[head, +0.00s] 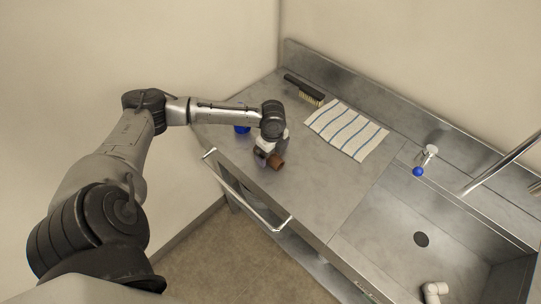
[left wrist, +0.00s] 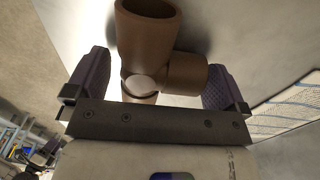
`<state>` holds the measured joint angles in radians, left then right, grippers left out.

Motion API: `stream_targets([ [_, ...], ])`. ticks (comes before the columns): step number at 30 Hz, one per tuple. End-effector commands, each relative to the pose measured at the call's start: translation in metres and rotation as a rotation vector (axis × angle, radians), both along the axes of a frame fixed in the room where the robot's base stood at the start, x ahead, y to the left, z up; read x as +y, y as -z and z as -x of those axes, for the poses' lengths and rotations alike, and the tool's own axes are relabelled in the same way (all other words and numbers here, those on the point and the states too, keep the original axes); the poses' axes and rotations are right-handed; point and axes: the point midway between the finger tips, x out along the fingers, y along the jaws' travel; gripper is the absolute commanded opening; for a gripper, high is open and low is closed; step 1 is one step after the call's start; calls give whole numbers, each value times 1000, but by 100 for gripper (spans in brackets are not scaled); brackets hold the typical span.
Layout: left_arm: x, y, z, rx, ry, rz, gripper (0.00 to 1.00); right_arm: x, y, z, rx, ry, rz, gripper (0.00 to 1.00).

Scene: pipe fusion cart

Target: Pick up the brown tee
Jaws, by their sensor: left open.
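The brown tee (head: 276,162) lies on the steel counter near its front edge, partly hidden by my left gripper in the head view. In the left wrist view the brown tee (left wrist: 150,50) shows large, with one open end toward the top and a branch to the right. My left gripper (head: 266,157) is over the tee. In the left wrist view its two purple-padded fingers (left wrist: 158,82) are open, one on each side of the tee, and I see no clear grip on it. My right gripper is not in view.
A blue item (head: 242,129) sits behind my left forearm. A black brush (head: 304,90) and a striped cloth (head: 347,130) lie toward the back. A sink (head: 440,240) with a tap is at the right; a white fitting (head: 434,291) is in it. A rail (head: 245,193) runs along the front.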

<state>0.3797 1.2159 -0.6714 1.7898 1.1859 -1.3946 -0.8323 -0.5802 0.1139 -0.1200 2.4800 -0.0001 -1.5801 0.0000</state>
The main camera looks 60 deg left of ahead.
Motion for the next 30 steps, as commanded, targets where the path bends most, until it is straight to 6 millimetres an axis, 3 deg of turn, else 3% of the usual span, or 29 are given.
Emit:
stream_targets([
  [4, 0, -1, 0, 0, 0, 0, 98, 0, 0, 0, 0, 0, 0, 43],
  [17, 0, -1, 0, -1, 0, -1, 57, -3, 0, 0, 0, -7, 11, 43],
  [30, 1, -12, -1, -3, 0, -2, 56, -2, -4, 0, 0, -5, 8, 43],
])
